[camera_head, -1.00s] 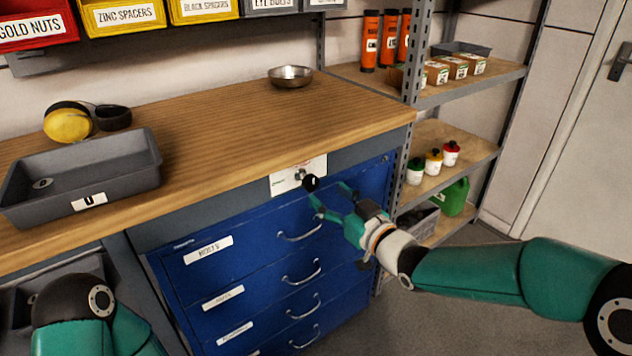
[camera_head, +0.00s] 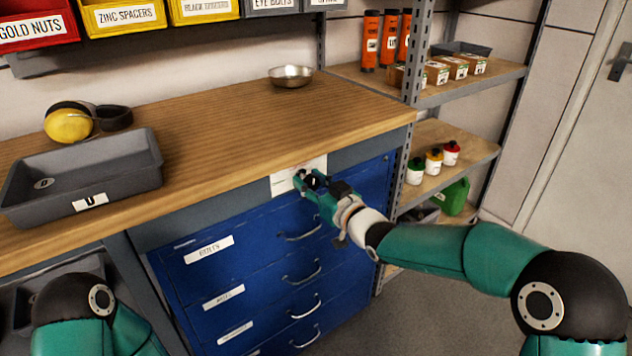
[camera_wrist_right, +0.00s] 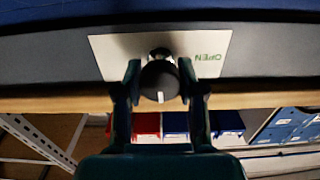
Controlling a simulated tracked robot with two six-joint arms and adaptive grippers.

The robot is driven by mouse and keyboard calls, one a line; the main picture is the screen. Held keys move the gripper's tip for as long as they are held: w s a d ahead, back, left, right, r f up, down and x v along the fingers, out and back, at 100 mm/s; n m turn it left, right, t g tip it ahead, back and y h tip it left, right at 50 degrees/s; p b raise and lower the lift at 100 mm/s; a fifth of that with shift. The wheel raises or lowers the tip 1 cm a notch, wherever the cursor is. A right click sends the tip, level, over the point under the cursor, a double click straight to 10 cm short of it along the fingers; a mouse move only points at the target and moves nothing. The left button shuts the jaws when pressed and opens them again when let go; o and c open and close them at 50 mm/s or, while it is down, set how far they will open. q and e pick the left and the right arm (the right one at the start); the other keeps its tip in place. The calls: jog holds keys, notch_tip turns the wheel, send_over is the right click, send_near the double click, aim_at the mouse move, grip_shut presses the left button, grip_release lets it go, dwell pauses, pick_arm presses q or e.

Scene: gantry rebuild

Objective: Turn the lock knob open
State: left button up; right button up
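The lock knob (camera_wrist_right: 160,82) is round and black with a white pointer mark. It sits on a white plate (camera_wrist_right: 108,56) printed with the word OPEN, upside down in the right wrist view. In the head view the plate (camera_head: 282,183) is on the bench front above the blue drawers. My right gripper (camera_head: 311,180) is at the knob. In the right wrist view its fingers (camera_wrist_right: 160,84) stand on both sides of the knob and appear to touch it. The pointer mark faces down in that view. My left gripper is out of view; only its arm shows.
A blue drawer cabinet (camera_head: 262,262) with metal handles is below the plate. The wooden benchtop (camera_head: 220,130) holds a grey tray (camera_head: 130,172), ear defenders (camera_head: 72,122) and a metal bowl (camera_head: 291,76). A shelf rack (camera_head: 480,85) stands to the right.

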jog(key=c, duration=0.5)
jog(key=shift+d, duration=0.25)
jog(key=shift+a+n+b, duration=0.1)
jog(key=shift+n+b, duration=0.5)
jog(key=shift+b, duration=0.5)
jog(key=n+b, duration=0.6)
jog(key=shift+s+a+b, duration=0.1)
jog(key=shift+b, duration=0.2)
jog(key=n+b, duration=0.4)
jog(key=n, duration=0.1)
jog(key=shift+a+f, duration=0.1)
jog(key=n+b, duration=0.1)
jog(key=n, duration=0.2)
jog(key=shift+n+b, duration=0.85)
jog(key=shift+n, duration=0.45)
jog(key=shift+a, duration=0.1)
